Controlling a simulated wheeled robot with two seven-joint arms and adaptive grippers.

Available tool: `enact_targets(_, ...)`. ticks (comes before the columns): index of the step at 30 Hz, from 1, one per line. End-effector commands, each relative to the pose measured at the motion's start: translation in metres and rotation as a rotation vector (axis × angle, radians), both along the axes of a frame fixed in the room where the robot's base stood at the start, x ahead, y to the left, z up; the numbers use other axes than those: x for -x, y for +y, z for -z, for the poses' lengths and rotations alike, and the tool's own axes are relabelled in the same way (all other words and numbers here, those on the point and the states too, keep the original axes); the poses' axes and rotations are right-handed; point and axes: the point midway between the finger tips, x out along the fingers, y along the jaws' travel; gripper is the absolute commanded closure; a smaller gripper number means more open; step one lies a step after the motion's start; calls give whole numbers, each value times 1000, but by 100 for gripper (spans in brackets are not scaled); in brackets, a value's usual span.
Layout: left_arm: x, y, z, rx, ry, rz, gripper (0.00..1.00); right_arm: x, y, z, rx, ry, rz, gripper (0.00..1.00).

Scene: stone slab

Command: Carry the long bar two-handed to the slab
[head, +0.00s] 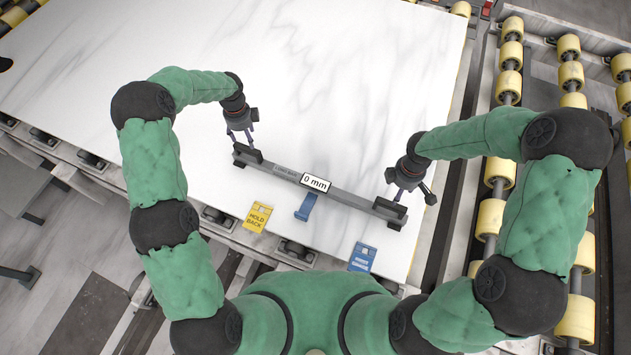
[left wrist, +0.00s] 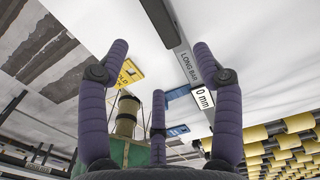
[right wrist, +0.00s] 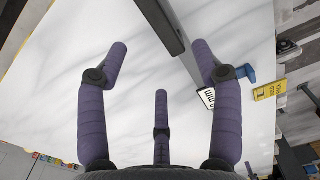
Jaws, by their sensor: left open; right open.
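The long bar (head: 288,174) is grey, with a raised dark block at each end and a "0 mm" sign (head: 315,182) near its middle. It appears to lie on the white slab (head: 330,90), slanting along its front edge. My left gripper (head: 240,136) is open just above the bar's left end block (head: 247,154). In the left wrist view that block (left wrist: 160,22) is beyond the spread fingers. My right gripper (head: 408,190) is open by the right end block (head: 390,209). In the right wrist view that block (right wrist: 158,24) is also beyond the fingers, apart from them.
A yellow "HOLD BACK" tag (head: 257,216), a blue piece (head: 306,207) and a blue tag (head: 362,257) sit along the slab's front edge. Yellow rollers (head: 495,180) run along the right. The slab behind the bar is clear.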

Motion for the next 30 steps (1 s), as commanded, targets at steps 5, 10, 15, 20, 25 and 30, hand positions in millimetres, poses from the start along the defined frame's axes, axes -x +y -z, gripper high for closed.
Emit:
enact_targets(5, 0, 0, 6, 0, 1, 0, 34, 0, 0, 5, 0, 1, 0, 34)
enact_targets(10, 1, 0, 26, 1, 4, 0, 34, 1, 0, 26, -1, 4, 0, 34)
enact_targets(15, 1, 0, 55, 1, 4, 0, 34, 1, 0, 54, 0, 3, 0, 34)
enact_targets(20, 1, 0, 80, 1, 3, -1, 34, 0, 0, 80, 0, 3, 0, 34)
enact_targets(25, 0, 0, 98, 0, 0, 0, 34, 0, 0, 99, 0, 1, 0, 34)
enact_targets(30, 0, 0, 107, 0, 0, 0, 34, 0, 0, 107, 0, 0, 1, 34)
